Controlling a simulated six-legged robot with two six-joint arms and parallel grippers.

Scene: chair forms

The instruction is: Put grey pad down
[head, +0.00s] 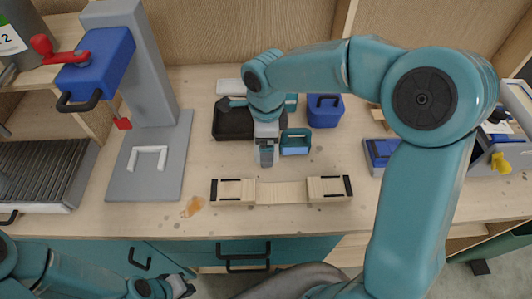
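My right arm comes in from the right and bends over the bench. Its gripper (266,155) points down just behind the wooden form with dark ends (281,191). Grey shows at its fingertips, and I cannot tell whether this is a grey pad or the fingers. My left gripper (182,286) is low at the bottom left, in front of the teal drawers and below the bench top. It is small and dark, and I cannot tell its opening. No separate grey pad can be made out clearly.
A grey press with a blue head (97,68) stands at the left, a white U-shaped piece (148,158) on its base. A black tray (229,122), blue bin (324,110) and smaller blue box (296,142) stand behind the form. An orange stain (193,206) marks the bench.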

